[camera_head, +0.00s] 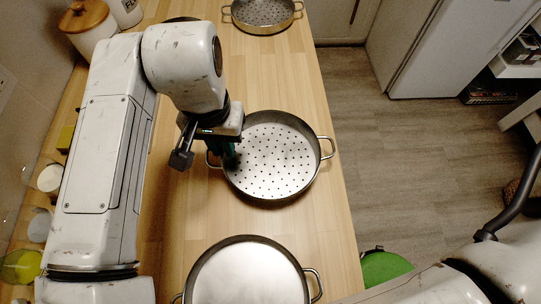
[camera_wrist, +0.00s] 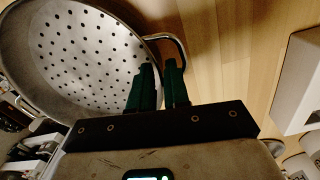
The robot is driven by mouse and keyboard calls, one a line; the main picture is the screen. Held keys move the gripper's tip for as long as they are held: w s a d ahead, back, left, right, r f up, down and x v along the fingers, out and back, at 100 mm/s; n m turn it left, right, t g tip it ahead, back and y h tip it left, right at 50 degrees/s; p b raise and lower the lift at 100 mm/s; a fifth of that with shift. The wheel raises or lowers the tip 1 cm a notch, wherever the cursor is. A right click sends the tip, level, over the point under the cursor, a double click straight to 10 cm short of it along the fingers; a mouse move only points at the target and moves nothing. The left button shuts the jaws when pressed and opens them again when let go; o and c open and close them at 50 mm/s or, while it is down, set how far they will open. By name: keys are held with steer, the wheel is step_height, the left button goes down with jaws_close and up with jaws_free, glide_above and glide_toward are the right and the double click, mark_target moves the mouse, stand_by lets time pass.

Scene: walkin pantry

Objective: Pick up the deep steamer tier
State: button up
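A round metal steamer tier (camera_head: 270,165) with a perforated floor, raised wall and two loop handles sits on the wooden counter in the head view. It also fills the upper left of the wrist view (camera_wrist: 85,55). My gripper (camera_head: 226,152) is at its left side, covering part of the rim and the left handle. A second perforated tier (camera_head: 262,14) stands at the far end; I cannot tell which is deeper.
A smooth-bottomed pan (camera_head: 245,277) with handles sits at the near end of the counter (camera_head: 335,215). A wooden-lidded canister (camera_head: 88,28), a mug (camera_head: 50,178) and small items line the wall. A green round object (camera_head: 385,267) is beyond the counter's right edge, near open floor.

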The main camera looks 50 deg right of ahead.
steer(key=shift+f, duration=0.3)
steer(key=shift+c, duration=0.3)
jaws_close()
steer(key=shift+r, duration=0.2)
